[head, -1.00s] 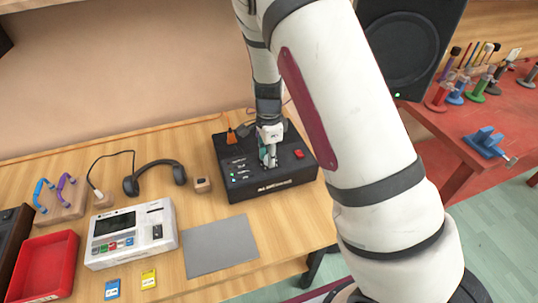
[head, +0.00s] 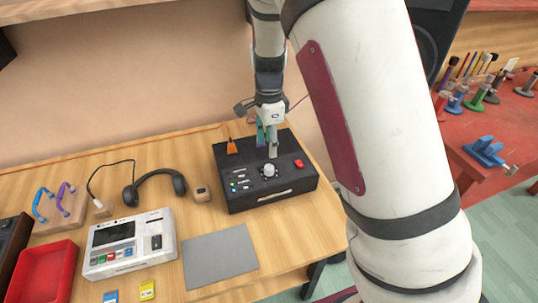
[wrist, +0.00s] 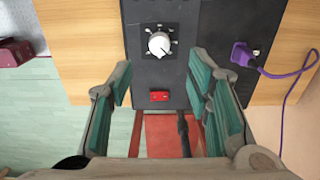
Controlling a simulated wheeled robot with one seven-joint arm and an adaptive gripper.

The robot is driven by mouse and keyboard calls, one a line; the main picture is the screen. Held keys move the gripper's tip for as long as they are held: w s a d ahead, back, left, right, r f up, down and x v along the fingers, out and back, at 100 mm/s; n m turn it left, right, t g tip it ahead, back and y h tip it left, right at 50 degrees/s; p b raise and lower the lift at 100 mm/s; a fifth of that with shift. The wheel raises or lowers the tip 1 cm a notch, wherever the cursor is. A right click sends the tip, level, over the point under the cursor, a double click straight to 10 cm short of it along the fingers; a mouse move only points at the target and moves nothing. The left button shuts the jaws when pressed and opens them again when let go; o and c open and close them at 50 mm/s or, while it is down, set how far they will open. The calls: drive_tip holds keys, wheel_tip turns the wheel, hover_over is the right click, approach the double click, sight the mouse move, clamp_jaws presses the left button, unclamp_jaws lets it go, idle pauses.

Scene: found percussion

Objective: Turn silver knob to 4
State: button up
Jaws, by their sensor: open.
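The silver knob (head: 269,170) sits on top of a black box (head: 240,200) on the wooden table. In the wrist view the knob (wrist: 159,44) is pale and round with a dark pointer line toward the lower right; the marks around it are too small to read. My gripper (head: 268,145) is open above the back part of the box, behind the knob and apart from it.
A red button (head: 298,163), small sliders (head: 238,180) and an orange piece (head: 232,147) are on the box. Headphones (head: 155,181), a white device (head: 128,245) and a grey mat (head: 219,257) lie to the left.

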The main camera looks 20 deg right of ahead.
drive_tip(key=shift+r, duration=1.4)
drive_tip(key=s+r+n+t+y, duration=0.2)
drive_tip(key=s+r+n, duration=0.6)
drive_tip(key=s+r, duration=0.5)
drive_tip(key=s+r+n+t+h, duration=0.1)
drive_tip(key=s+r+n, duration=0.1)
drive_tip(key=s+n, duration=0.3)
drive_tip(key=s+r+n+t+h, duration=0.1)
drive_tip(key=s+r+n+t, duration=0.1)
drive_tip(key=s+n, duration=0.3)
drive_tip(key=shift+s+d+r, duration=0.15)
drive_tip(key=shift+s+r, duration=0.4)
drive_tip(key=shift+s, duration=1.45)
